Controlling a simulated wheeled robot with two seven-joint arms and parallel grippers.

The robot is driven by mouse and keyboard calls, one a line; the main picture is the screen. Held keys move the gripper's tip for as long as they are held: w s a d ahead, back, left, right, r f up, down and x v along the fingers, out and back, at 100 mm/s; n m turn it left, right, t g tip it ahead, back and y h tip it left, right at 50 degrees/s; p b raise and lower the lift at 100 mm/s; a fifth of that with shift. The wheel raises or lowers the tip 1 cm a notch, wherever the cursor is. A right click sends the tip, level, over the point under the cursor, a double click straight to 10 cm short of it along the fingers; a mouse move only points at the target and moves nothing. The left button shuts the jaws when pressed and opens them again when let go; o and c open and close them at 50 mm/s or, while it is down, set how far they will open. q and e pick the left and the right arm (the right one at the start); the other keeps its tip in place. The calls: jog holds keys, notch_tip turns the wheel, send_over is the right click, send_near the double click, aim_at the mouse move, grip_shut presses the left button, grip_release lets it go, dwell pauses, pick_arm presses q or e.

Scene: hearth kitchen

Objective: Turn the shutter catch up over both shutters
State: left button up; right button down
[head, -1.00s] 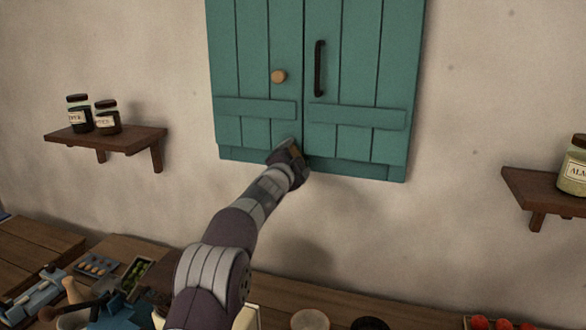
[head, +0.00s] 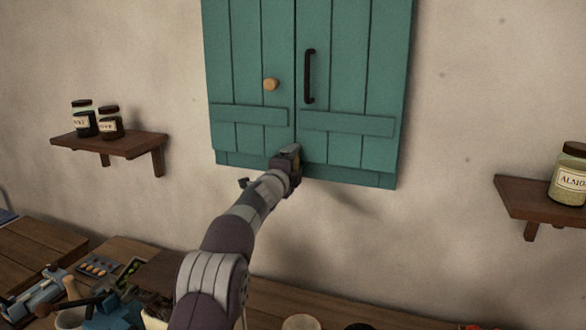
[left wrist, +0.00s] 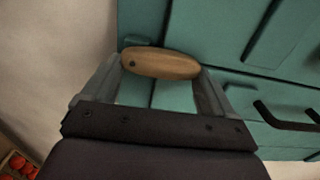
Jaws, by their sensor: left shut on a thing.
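Two teal shutters, the left (head: 248,70) and the right (head: 355,75), hang closed side by side on the wall. My left gripper (head: 290,158) is at their lower edge, by the seam between them. In the left wrist view, the wooden catch (left wrist: 162,63), an oval piece with a dark pin at one end, sits between the fingers of my left gripper (left wrist: 155,80), which is shut on it. In the head view the gripper mostly hides the catch, and I cannot tell its exact angle. My right gripper is not in view.
The left shutter has a round wooden knob (head: 271,84); the right has a black handle (head: 309,76). Small shelves with jars stand out at the left (head: 110,143) and right (head: 520,205). A cluttered worktop (head: 270,300) runs below. The wall around the shutters is clear.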

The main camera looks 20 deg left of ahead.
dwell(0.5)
pick_arm(q)
jog(key=o, duration=1.3)
jog(key=shift+w+a, duration=0.1)
jog(key=s+b, duration=0.2)
jog(key=s, duration=0.2)
jog(key=s+b, duration=0.3)
jog(key=s, duration=0.1)
jog(key=s+b, duration=0.2)
jog(key=s, duration=0.2)
jog(key=shift+s+a, duration=0.25)
jog(key=shift+s, duration=0.1)
jog(key=shift+f, duration=0.1)
